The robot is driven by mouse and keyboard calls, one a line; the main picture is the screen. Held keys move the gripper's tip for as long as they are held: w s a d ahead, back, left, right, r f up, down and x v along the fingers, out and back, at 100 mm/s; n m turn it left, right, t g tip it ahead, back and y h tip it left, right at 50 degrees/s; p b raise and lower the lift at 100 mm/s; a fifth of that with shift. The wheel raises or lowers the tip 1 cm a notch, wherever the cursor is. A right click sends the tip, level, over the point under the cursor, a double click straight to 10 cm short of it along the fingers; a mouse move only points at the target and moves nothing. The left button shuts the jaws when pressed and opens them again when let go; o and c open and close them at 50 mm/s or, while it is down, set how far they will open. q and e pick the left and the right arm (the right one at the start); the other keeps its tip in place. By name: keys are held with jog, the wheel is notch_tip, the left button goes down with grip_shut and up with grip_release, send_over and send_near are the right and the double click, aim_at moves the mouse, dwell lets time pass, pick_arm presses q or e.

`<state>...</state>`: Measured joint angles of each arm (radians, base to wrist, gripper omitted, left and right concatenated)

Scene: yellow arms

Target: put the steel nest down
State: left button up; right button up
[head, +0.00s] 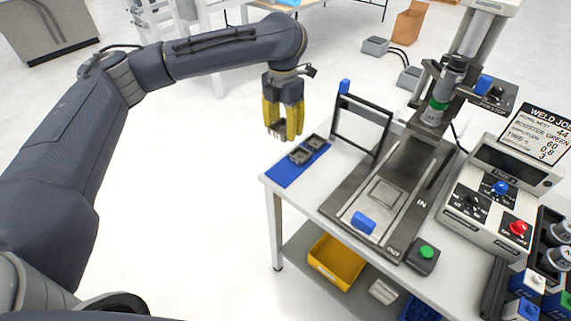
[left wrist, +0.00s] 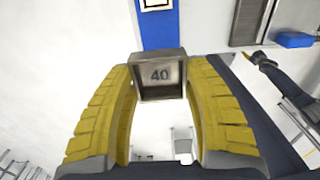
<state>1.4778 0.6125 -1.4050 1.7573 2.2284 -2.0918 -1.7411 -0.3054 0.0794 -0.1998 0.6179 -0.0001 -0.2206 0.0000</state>
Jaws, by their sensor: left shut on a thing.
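My left gripper (head: 280,132) is shut on a square steel nest marked 40 (left wrist: 161,76), held between the yellow fingers. In the head view only a small grey part of the nest shows at the fingertips. The gripper hangs in the air just left of the table's back-left corner, beside a blue mat (head: 289,177). Two dark square nests, one nearer (head: 300,155) and one farther (head: 315,142), stand on the mat. The mat also shows beyond the held nest in the left wrist view (left wrist: 158,33). My right gripper is not in view.
A black upright frame (head: 360,120) with a blue knob stands right of the mat. The welding press fixture (head: 383,193) has a blue-handled slide. A control box (head: 490,205) and job sign (head: 540,135) stand right. A yellow bin (head: 337,262) sits below. The mat's front-left end is bare.

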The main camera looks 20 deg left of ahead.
aim_at(283, 131)
pick_arm(q)
notch_tip(283, 131, down, 16)
jog(key=shift+f, duration=0.2)
dwell(0.5)
jog(key=shift+f, duration=0.15)
jog(key=o, duration=1.4)
notch_tip(283, 131, up, 12)
jog(key=shift+r, duration=0.2)
